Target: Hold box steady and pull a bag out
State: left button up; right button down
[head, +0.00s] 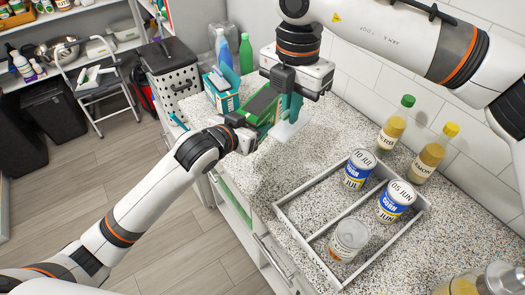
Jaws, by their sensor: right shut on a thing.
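A green box (263,104) is at the back of the granite counter, between my two grippers. My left gripper (247,131) is at the near left end of the box, touching it or very close; its fingers are too small and covered to tell open from shut. My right gripper (291,98) points down from above at the right side of the box and is shut on a pale, translucent bag (287,132). The bag hangs below the jaws, beside the box. Whether its lower edge touches the counter or box is unclear.
A grey divided tray (318,259) with several cans stands front right. Two bottles with green (391,128) and yellow (435,152) caps stand by the wall. Counter between box and tray is clear.

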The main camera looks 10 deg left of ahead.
pick_arm(q)
notch_tip(320, 180, down, 10)
jog(key=shift+p, duration=0.3)
dwell(0.4)
jog(key=o, duration=1.4)
jog(key=shift+f, duration=0.15)
jog(key=shift+r, duration=0.2)
jog(key=b+v, duration=0.1)
jog(key=v, duration=1.1)
